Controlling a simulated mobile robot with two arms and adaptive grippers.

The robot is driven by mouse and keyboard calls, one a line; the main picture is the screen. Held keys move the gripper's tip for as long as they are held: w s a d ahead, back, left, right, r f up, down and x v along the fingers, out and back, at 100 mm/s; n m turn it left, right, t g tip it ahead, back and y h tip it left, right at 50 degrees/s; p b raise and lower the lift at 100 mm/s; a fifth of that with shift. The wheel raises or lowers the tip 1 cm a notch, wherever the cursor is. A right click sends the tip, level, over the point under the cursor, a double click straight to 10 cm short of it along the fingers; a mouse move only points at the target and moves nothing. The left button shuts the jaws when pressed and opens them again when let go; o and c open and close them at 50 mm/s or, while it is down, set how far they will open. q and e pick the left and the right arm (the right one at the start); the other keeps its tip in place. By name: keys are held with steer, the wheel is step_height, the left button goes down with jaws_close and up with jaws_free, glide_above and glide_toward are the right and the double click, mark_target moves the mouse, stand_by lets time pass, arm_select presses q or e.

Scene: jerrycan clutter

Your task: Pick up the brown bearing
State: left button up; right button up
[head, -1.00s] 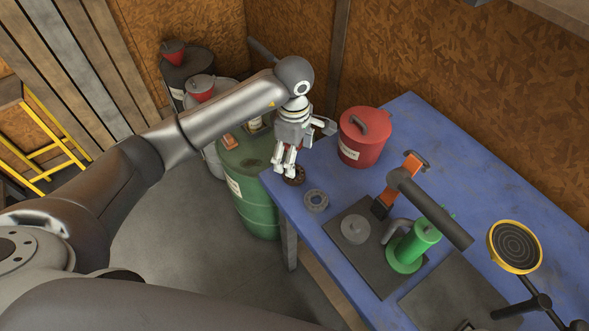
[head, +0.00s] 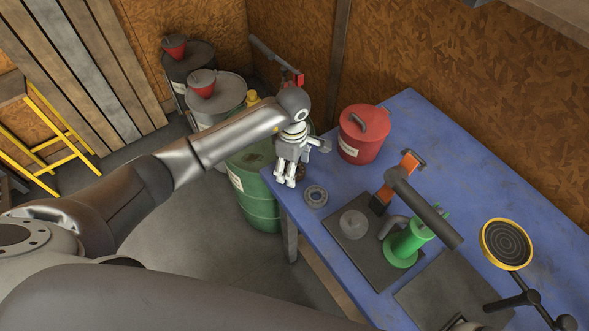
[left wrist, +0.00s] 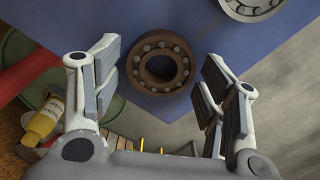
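The brown bearing (head: 302,171) lies flat on the blue table near its corner, partly hidden behind my left gripper in the head view. In the left wrist view the brown bearing (left wrist: 160,43) shows whole, as a ring with balls around a central hole. My left gripper (head: 285,182) is open and empty, close to the bearing. In the left wrist view its fingers (left wrist: 160,82) stand apart on either side of the bearing's picture, not touching it. The height of the fingertips above the table is hard to tell. My right gripper is not in view.
A grey bearing (head: 316,187) lies close by on the blue table (head: 400,125). A green barrel (head: 259,204) stands beside the table corner.

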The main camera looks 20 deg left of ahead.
arm_select(q)
steer(key=c, duration=0.7)
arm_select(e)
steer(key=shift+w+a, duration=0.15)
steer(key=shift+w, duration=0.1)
arm_select(q)
steer(key=shift+w+r, duration=0.1)
steer(key=shift+r, duration=0.1)
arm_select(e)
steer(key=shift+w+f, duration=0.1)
